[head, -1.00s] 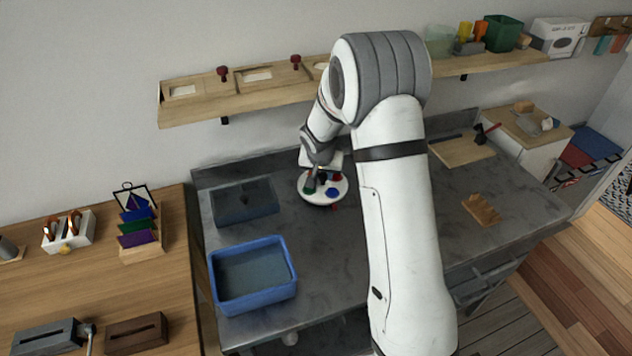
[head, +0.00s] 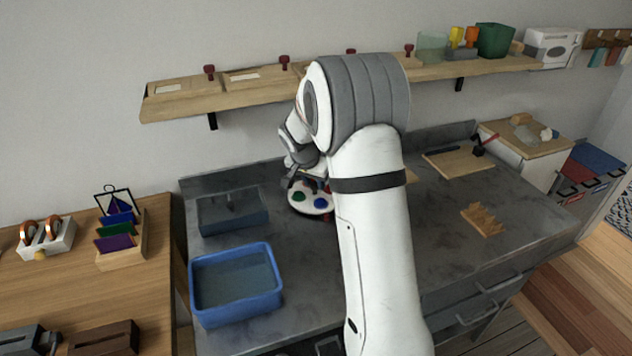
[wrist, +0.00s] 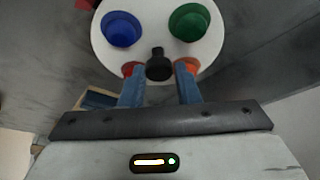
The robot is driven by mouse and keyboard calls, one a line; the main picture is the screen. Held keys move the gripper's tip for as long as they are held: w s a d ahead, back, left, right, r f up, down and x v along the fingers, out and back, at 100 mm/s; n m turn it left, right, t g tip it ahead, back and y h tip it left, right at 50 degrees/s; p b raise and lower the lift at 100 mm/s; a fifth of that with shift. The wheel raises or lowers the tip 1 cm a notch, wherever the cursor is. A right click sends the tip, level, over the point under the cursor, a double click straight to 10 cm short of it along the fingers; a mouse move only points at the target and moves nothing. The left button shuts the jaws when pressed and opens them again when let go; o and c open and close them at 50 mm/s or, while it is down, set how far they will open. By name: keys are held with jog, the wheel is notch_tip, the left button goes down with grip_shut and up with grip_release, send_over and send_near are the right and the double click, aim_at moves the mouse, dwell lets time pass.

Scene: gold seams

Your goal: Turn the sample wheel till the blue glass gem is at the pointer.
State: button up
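The white sample wheel (wrist: 155,25) fills the top of the wrist view. The blue glass gem (wrist: 122,29) sits on its left and a green gem (wrist: 189,22) on its right. A black knob (wrist: 160,62) stands near the wheel's lower part. My gripper (wrist: 159,75) is open, with one blue finger on each side of the knob and gaps between. Red and orange gems show partly behind the fingertips.
A blue bin (head: 235,314) and a dark sunken basin (head: 232,228) stand left of the wheel on the grey bench. The shelf (head: 190,110) runs along the wall behind. My arm hides the bench right of the wheel.

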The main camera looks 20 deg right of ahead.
aim_at(313, 185)
jog(key=o, duration=0.4)
jog(key=shift+s+a+r, duration=0.1)
jog(key=shift+r, duration=0.25)
jog(key=shift+s+a+r+b, duration=0.15)
jog(key=shift+s+a+r, duration=0.2)
jog(key=shift+r, duration=0.2)
jog(key=shift+s+a+r+b, duration=0.2)
jog(key=shift+a+r, duration=0.1)
jog(key=shift+r, duration=0.2)
jog(key=s+a+b, duration=0.1)
jog(key=s+a, duration=0.6)
jog(key=s, duration=0.1)
jog(key=shift+a, duration=0.3)
jog(key=shift+s, duration=0.1)
